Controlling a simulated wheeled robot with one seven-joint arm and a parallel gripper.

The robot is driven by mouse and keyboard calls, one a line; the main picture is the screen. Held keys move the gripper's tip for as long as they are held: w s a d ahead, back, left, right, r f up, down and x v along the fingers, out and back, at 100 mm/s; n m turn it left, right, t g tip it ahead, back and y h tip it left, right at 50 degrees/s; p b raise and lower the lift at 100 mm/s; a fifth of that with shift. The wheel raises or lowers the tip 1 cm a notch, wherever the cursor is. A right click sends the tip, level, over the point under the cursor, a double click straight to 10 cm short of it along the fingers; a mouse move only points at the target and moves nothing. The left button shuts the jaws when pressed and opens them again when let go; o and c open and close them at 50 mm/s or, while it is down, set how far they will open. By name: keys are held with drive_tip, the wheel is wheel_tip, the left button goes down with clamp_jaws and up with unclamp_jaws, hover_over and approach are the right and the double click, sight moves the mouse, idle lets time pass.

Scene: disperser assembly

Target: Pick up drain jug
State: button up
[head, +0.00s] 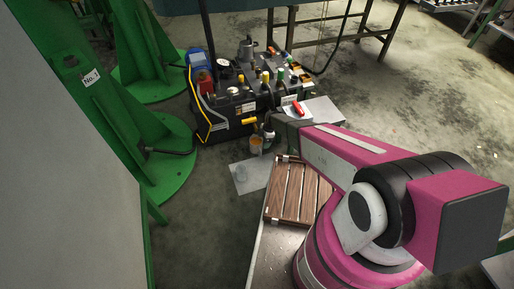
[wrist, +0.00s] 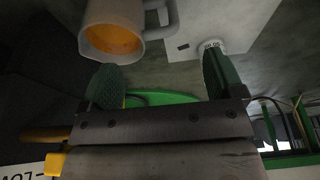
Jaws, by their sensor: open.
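The drain jug (wrist: 100,40) looks grey-white, with orange inside and a handle on its right, at the top left of the wrist view. In the head view it is a small pale jug (head: 256,148) on the floor side of the black machine, partly hidden by my arm's end. My gripper (wrist: 160,62) is open, its two green fingers apart with nothing between them. The jug lies beyond the left fingertip, apart or nearly touching; I cannot tell which. In the head view the fingers are small and hard to make out.
The black machine (head: 234,112) with several coloured caps stands just behind the jug. A pale sheet (head: 246,187) lies on the floor in front, with a round translucent item on it. A green column base (head: 165,165) stands left. A slatted wooden board (head: 290,200) is nearer me.

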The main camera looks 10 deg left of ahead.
sight(257, 148)
drive_tip(key=x, duration=0.8)
drive_tip(key=c, duration=1.2)
drive_tip(key=shift+r, duration=0.15)
